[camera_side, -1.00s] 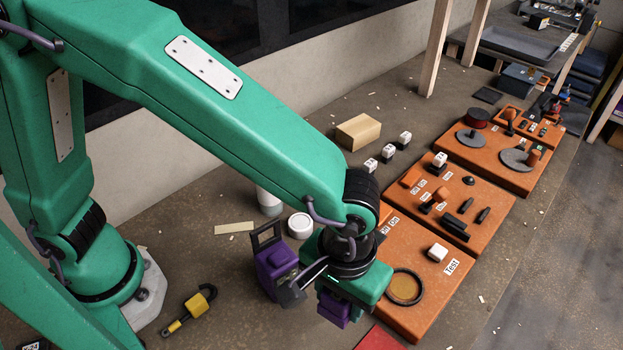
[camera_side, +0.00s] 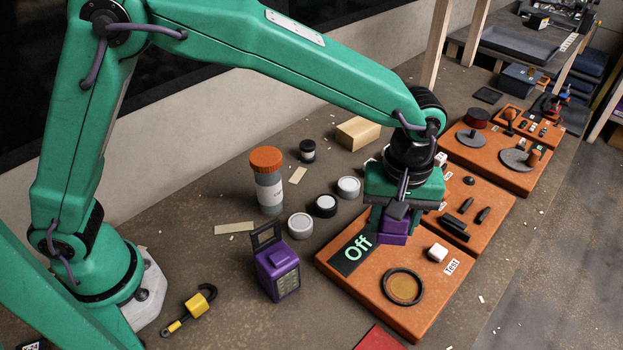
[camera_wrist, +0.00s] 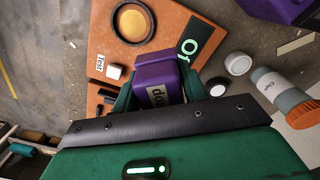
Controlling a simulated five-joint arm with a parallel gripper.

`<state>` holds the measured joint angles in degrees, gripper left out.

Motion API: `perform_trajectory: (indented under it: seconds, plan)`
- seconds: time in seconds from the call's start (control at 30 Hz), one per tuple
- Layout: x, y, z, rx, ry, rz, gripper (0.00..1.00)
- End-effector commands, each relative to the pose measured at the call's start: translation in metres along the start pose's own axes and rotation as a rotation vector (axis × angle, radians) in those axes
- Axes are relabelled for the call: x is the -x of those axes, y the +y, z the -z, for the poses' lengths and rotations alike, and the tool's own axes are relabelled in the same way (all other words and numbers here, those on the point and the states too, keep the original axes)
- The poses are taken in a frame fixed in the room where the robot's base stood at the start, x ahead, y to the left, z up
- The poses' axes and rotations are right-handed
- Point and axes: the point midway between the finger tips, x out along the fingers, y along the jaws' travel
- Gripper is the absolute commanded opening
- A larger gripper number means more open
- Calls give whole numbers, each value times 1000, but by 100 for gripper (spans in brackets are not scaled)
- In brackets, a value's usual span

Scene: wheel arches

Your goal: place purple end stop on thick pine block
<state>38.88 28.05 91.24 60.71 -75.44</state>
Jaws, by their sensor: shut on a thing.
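The purple end stop (camera_side: 393,231) is a small purple block, held under my gripper (camera_side: 396,212). In the wrist view the end stop (camera_wrist: 156,74) sits between the two green fingers of my gripper (camera_wrist: 157,92), with a white label partly hidden on it. It hangs over the orange boards; the gap below cannot be told. The thick pine block (camera_side: 357,132) lies on the bench behind my gripper, up and left of it in the side view. Its visible top is bare. The wrist view does not show the pine block.
Orange boards (camera_side: 350,275) with a ring, a white cube (camera_side: 437,252) and dark parts fill the right. An orange-capped jar (camera_side: 268,182), several small pots and a purple case (camera_side: 277,268) stand left. A wooden post (camera_side: 436,50) rises behind.

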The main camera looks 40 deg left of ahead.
Motion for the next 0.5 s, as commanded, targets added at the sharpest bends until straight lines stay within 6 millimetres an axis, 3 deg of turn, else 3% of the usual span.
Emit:
perform_trajectory:
  seconds: [0.03, 0.27, 0.5]
  plan:
    - [2, 5, 18, 55, 0, -1, 19]
    - [12, 15, 90, 285, 1, -2, 19]
    - [22, 10, 169, 526, 1, -2, 19]
